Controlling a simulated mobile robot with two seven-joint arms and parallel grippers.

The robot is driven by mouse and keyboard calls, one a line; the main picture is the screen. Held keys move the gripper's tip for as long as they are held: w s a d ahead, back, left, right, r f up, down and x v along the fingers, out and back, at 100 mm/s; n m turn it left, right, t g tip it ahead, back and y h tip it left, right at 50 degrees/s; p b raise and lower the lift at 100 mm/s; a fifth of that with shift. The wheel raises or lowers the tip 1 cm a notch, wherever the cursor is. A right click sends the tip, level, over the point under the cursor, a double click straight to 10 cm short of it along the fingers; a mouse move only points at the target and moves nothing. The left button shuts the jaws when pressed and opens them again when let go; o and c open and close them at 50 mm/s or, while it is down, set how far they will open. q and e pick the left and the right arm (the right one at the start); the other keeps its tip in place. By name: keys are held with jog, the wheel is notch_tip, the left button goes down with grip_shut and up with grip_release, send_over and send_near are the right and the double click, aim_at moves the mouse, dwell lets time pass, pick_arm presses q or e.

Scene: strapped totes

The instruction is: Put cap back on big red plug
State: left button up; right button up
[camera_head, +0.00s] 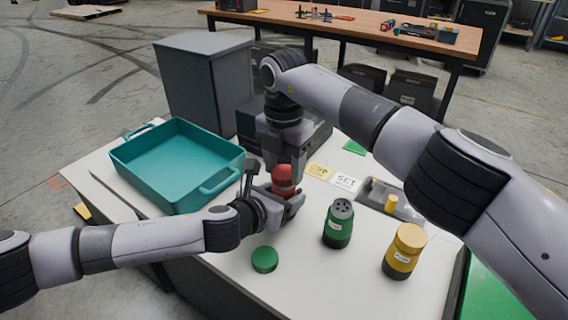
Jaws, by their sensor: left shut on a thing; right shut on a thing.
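The big red plug (284,188) stands over the white table near the middle of the view. My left gripper (285,203) reaches in from the left and is shut around its lower body. My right gripper (284,160) points down from above and is shut on the red cap (283,171) at the top. The cap sits in line with the plug; at this size I cannot tell whether it is seated or just above it. The plug's bottom is hidden behind my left gripper's fingers.
A green plug (339,223) with holes in its top stands to the right, and a green cap (264,259) lies in front. A yellow capped plug (404,252) stands farther right. A teal tote (180,180) fills the table's left. Labels (345,181) and a grey tray (378,196) lie behind.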

jog(key=shift+f, duration=0.55)
jog(key=m, duration=0.4)
jog(key=shift+m, duration=0.3)
jog(key=m, duration=0.4)
jog(key=shift+m, duration=0.3)
jog(key=m, duration=0.4)
jog(key=shift+m, duration=0.3)
jog(key=m, duration=0.5)
jog(key=shift+m, duration=0.3)
jog(key=o, duration=1)
jog(key=shift+s, duration=0.1)
